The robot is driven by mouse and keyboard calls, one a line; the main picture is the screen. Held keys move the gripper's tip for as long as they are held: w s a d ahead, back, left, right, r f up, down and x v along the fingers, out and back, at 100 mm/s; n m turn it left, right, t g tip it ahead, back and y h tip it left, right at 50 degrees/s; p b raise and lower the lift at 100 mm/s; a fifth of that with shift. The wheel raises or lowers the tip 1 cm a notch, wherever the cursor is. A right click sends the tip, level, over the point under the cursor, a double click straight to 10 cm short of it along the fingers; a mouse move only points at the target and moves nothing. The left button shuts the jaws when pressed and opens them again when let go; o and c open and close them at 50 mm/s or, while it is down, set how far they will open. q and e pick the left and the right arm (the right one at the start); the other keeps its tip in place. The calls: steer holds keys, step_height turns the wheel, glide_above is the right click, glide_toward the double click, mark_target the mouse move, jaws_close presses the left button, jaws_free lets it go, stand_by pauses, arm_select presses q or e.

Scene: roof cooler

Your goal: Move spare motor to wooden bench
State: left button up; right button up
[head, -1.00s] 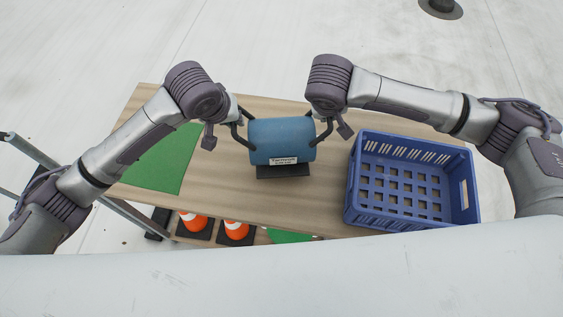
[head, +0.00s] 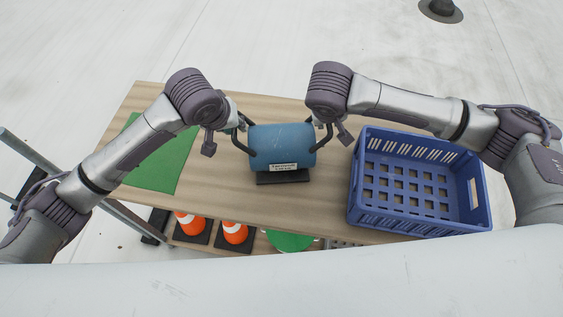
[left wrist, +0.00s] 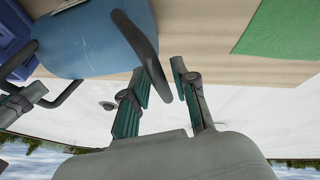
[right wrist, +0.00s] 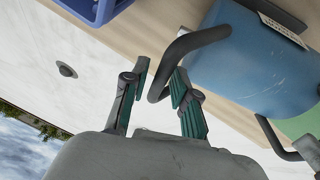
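The spare motor (head: 282,140) is a blue cylinder with a white label, a black foot and dark handles at both ends. It is over the middle of the wooden bench (head: 222,190); I cannot tell whether its foot touches the top.
A blue slatted crate (head: 352,200) stands on the bench at the right and looks empty. A green mat (head: 158,165) lies at the left end. Orange-and-white cones (head: 235,232) show below the near edge. A roof fitting (head: 441,9) is far off.

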arm_select(q)
steer(key=shift+s, duration=0.1)
steer(key=shift+r, duration=0.3)
arm_select(e)
steer(key=shift+a+r, duration=0.1)
steer(key=shift+r, duration=0.1)
arm_select(q)
steer(key=v, duration=1.1)
steer(key=shift+s+r, duration=0.1)
steer(key=shift+r, duration=0.1)
arm_select(e)
steer(key=v, duration=1.1)
steer(key=shift+s+r, duration=0.25)
steer(key=shift+r, duration=0.05)
steer(key=shift+a+f, duration=0.1)
